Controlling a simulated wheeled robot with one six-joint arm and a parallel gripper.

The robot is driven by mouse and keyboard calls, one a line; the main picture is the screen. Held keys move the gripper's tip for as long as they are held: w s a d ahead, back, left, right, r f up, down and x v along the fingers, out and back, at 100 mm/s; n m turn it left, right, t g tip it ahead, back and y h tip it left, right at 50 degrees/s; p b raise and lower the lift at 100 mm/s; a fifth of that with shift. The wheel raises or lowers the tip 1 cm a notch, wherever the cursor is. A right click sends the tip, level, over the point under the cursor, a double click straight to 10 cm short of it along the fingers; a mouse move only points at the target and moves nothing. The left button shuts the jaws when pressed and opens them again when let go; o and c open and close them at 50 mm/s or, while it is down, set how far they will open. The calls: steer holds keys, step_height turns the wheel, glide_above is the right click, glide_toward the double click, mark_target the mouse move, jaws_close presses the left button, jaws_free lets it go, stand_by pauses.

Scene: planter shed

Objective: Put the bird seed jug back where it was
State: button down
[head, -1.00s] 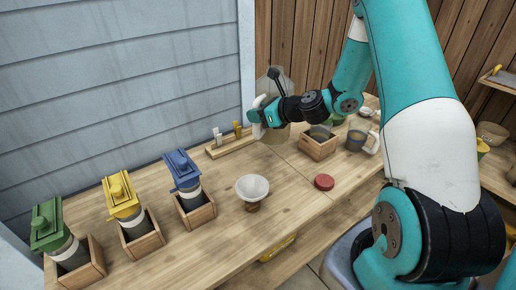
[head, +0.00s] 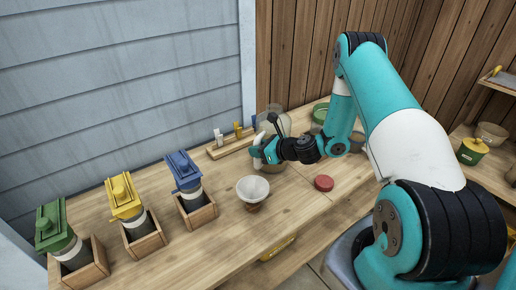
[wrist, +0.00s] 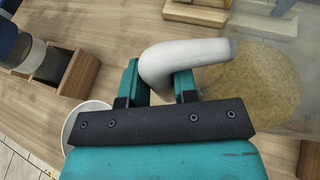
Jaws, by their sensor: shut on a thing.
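The bird seed jug (head: 280,123) is a clear, see-through jug with a pale handle. In the head view it is at the back of the bench, partly hidden by my arm. My gripper (head: 263,151) is shut on the jug's handle. In the wrist view, the white curved handle (wrist: 187,59) is between the fingers (wrist: 157,83), and tan seed (wrist: 254,84) shows through the body at right. The jug looks low over the bench and about upright; I cannot tell whether its base touches the wood.
A white funnel-like bowl (head: 253,188) stands left of the red lid (head: 323,183). Blue (head: 184,171), yellow (head: 124,197) and green-topped dispensers (head: 55,229) stand in wooden boxes at left. A wooden rack (head: 230,147) lies behind. The front middle of the bench is clear.

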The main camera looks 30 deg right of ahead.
steer(key=shift+f, duration=0.1)
steer(key=c, duration=0.9)
jaws_free()
